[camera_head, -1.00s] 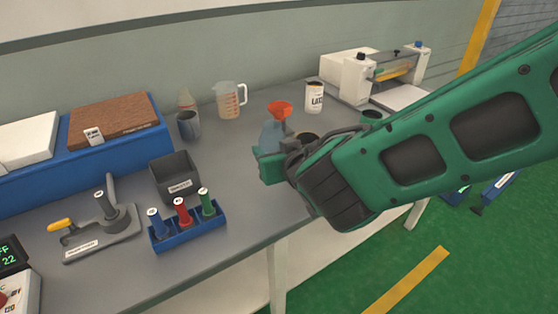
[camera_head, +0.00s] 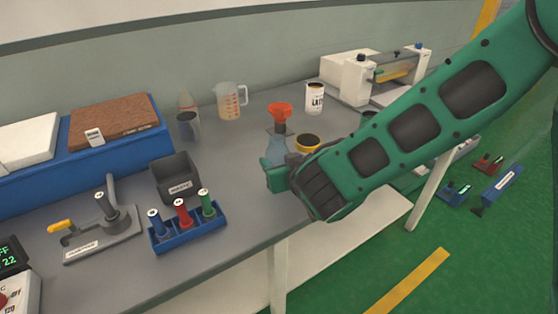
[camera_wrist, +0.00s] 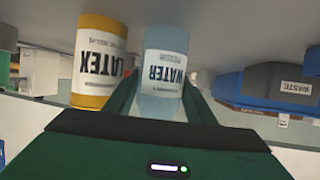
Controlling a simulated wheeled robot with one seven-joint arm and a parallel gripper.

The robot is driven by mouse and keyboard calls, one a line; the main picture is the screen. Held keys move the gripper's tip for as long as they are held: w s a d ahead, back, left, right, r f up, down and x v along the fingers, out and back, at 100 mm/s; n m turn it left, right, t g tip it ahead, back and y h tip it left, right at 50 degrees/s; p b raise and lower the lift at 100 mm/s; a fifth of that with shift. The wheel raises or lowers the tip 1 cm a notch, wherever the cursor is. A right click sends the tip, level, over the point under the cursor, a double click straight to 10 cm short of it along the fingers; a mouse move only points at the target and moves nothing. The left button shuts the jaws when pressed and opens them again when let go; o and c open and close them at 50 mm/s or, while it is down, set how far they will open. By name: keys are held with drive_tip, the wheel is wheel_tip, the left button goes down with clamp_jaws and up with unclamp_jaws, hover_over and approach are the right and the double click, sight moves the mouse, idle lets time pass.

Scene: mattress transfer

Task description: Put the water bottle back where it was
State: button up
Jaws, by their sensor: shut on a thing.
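The water bottle (camera_head: 277,149) is pale blue and see-through, and looks upright over the bench near its front edge. My gripper (camera_head: 279,174) is shut around its body. In the wrist view the bottle, labelled WATER (camera_wrist: 166,62), stands between my green fingers. I cannot tell whether its base touches the bench. A yellow jar (camera_head: 308,148) is just right of the bottle; in the wrist view a yellow and white jar labelled LATEX (camera_wrist: 98,65) stands close beside one finger. An orange-red funnel (camera_head: 280,111) is just behind the bottle.
A white labelled can (camera_head: 315,98), measuring jug (camera_head: 230,101) and grey cup (camera_head: 188,126) stand farther back. Bare bench (camera_head: 235,175) lies between rack and bottle.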

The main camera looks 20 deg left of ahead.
drive_tip(key=shift+f, duration=0.15)
drive_tip(key=o, duration=0.9)
drive_tip(key=v, duration=1.2)
drive_tip(key=shift+r, duration=0.25)
drive_tip(key=shift+w, duration=0.1)
